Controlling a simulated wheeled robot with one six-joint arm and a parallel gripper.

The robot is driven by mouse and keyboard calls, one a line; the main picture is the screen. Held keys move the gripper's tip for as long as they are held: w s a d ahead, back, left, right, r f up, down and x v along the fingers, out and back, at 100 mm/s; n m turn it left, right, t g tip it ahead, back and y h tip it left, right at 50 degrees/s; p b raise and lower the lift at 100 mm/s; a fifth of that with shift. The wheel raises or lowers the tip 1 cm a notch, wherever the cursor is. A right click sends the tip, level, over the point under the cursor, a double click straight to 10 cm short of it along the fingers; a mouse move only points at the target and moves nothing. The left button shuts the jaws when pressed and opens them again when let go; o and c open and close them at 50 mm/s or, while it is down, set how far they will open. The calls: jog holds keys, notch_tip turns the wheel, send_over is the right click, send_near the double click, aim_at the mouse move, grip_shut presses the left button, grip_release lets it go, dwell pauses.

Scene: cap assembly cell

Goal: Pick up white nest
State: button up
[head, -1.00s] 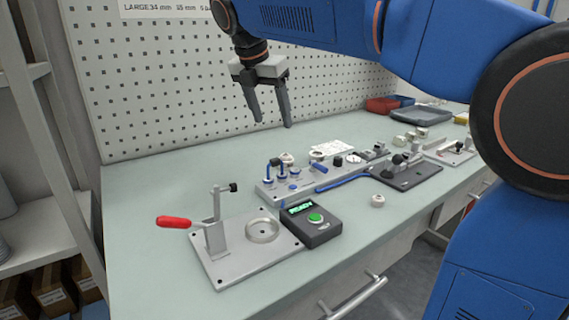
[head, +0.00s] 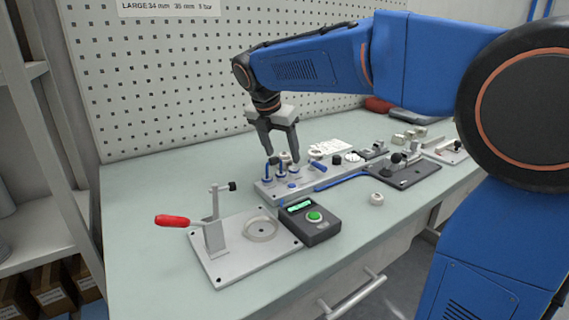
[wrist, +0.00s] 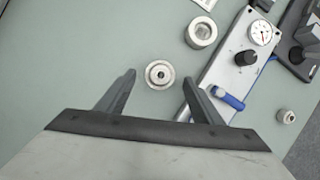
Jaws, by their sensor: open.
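My gripper (head: 282,157) is open and empty, pointing down above the back of the bench. In the wrist view its fingertips (wrist: 159,79) lie on either side of a pale round part with a stepped rim and a centre hole (wrist: 160,74). This part also shows between the fingers in the head view (head: 287,156). A taller, pale cup-like part (wrist: 201,32) stands beyond it, also seen in the head view (head: 316,152). I cannot tell for sure which of the two is the white nest. Neither is held.
A grey fixture plate with blue-topped posts and a gauge (head: 354,157) lies beside the parts. A clamp with a red handle (head: 172,220), a control box with a green button (head: 314,217) and a small white ring (head: 376,198) are nearer. A perforated wall stands behind.

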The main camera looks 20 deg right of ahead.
jog(key=shift+x, duration=0.8)
jog(key=c, duration=1.2)
jog(key=shift+o, duration=0.2)
jog(key=shift+r, duration=0.1)
